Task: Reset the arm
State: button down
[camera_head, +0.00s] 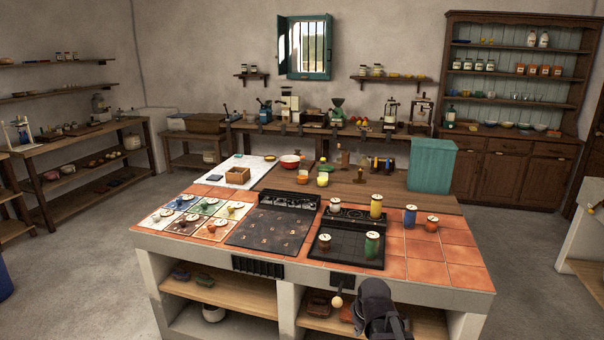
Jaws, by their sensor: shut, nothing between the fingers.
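My gripper (375,292) shows at the bottom of the head view, right of the middle, as a dark, rounded shape. It is in front of the island's near side, below the tiled top (455,252). It is shut and empty. Its fingers are hard to make out, and the rest of my arm runs out of the bottom of the picture.
The island's near edge and open shelves (235,290) lie just beyond my gripper. A teal box (431,165) stands behind. Floor at left is clear.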

jog(key=s+d+r+m+g+p, duration=0.1)
jog(key=s+r+m+g+p, duration=0.1)
jog(key=s+r+m+p, duration=0.2)
jog(key=shift+s+r+m+g+h, duration=0.15)
jog(key=shift+s+m+g+h, duration=0.25)
jog(key=shift+s+m, duration=1.45)
